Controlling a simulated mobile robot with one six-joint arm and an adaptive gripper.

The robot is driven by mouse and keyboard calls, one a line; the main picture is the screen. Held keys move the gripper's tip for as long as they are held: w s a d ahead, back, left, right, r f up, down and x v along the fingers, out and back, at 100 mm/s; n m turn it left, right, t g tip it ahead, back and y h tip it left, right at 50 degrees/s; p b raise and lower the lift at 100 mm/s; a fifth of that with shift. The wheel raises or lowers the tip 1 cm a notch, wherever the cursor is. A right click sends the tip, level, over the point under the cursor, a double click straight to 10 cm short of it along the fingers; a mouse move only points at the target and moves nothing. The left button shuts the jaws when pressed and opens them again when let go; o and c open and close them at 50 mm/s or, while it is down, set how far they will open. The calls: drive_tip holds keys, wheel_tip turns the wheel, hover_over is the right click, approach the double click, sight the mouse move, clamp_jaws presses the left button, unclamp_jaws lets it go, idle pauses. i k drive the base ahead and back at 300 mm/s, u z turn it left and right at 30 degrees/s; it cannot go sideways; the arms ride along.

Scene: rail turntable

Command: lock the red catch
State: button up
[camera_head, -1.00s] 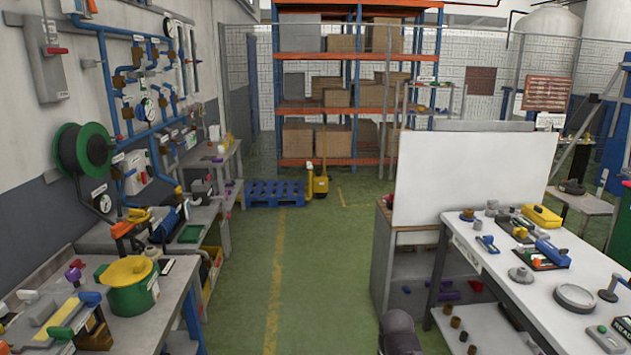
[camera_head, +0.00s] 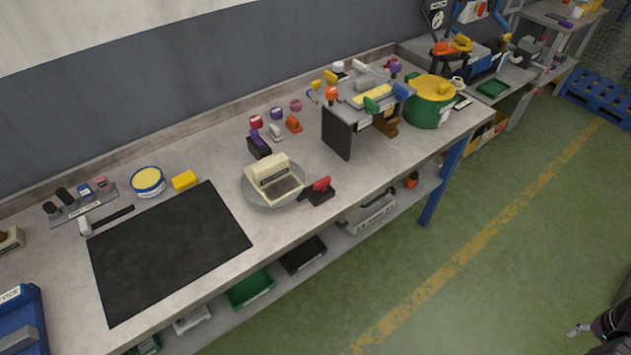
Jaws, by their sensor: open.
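A red catch (camera_head: 321,184) with a short handle sits on a black base at the front right of a round grey turntable (camera_head: 256,197). A beige block (camera_head: 270,176) with a dark sloped face stands on the turntable. I cannot tell from here how the catch stands against the turntable's edge. My gripper (camera_head: 578,330) shows partly at the lower right corner, over the green floor, open and far from the catch. The rest of my arm is cut off by the frame edge.
A black mat (camera_head: 165,249) covers the left of the bench. A purple-handled black clamp (camera_head: 259,144) stands behind the turntable. A raised stand (camera_head: 347,125) and a green pot (camera_head: 427,103) with a yellow lid stand to the right. The floor (camera_head: 480,240) before the bench is clear.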

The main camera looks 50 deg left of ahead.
sight(321, 185)
drive_tip(key=u, duration=1.4)
drive_tip(key=k, duration=0.55)
drive_tip(key=u, duration=0.6)
drive_tip(key=i, duration=0.5)
